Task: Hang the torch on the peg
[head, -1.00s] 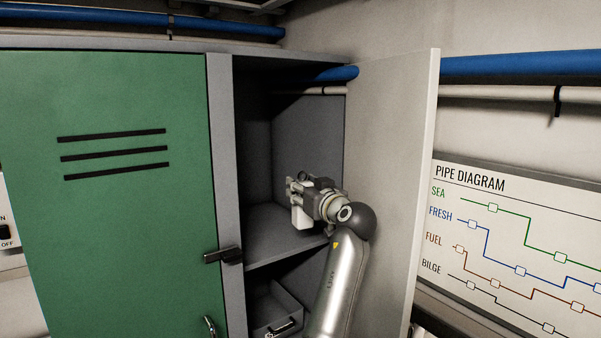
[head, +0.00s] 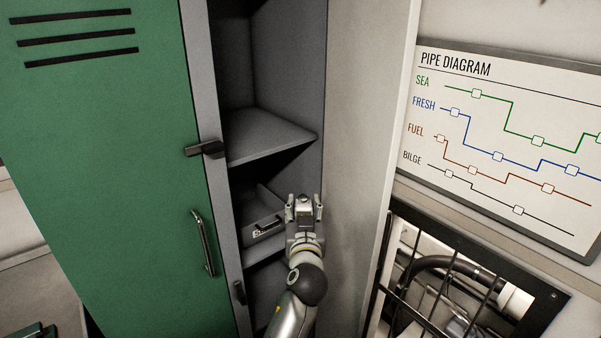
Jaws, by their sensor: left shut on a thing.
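My left gripper (head: 304,207) is at the front of the open locker compartment, below the middle shelf and just right of the drawer. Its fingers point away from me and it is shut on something. The wrist and fingers hide most of what it holds, so I cannot tell from this view whether that is the torch. I cannot make out a torch or a peg anywhere in view. My right gripper is not in view.
The shelf (head: 268,135) above is bare. A grey drawer (head: 254,207) with a dark handle sits below it. A barred opening (head: 460,285) is at lower right.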

